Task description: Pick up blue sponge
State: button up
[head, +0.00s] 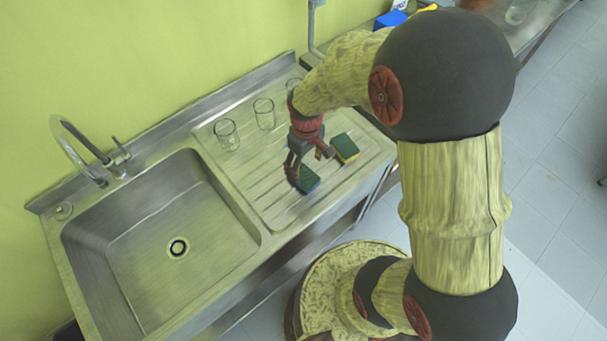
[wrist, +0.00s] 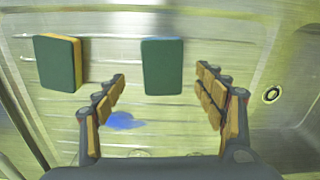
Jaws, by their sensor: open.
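The blue sponge (head: 308,181) lies on the ridged drainboard, its green scouring side up and a thin blue edge showing. In the wrist view this sponge (wrist: 162,68) appears between the two fingers, near the fingertips. A second sponge, green on yellow (head: 344,148), lies on the drainboard to its upper right in the head view; it also shows at the left of the wrist view (wrist: 58,64), outside the fingers. My gripper (head: 309,166) is open and empty above the drainboard. Its spread fingers (wrist: 160,76) show in the wrist view. One finger partly hides the blue sponge in the head view.
Clear glasses (head: 226,134) (head: 265,114) stand along the drainboard's back, with another partly hidden behind my arm. The sink basin (head: 130,270) with a drain lies left, with a tap (head: 82,143) behind it. A blue blur (wrist: 123,121) shows on the metal in the wrist view.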

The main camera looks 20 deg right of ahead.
aim_at(304, 176)
jog(key=f, duration=0.4)
jog(key=f+b, duration=0.1)
jog(key=f, duration=0.1)
jog(key=shift+w+a, duration=0.15)
jog(key=shift+a, duration=0.15)
jog(key=shift+c, duration=1.1)
jog(key=c, duration=0.6)
jog(key=shift+o, duration=0.2)
jog(key=shift+r, duration=0.1)
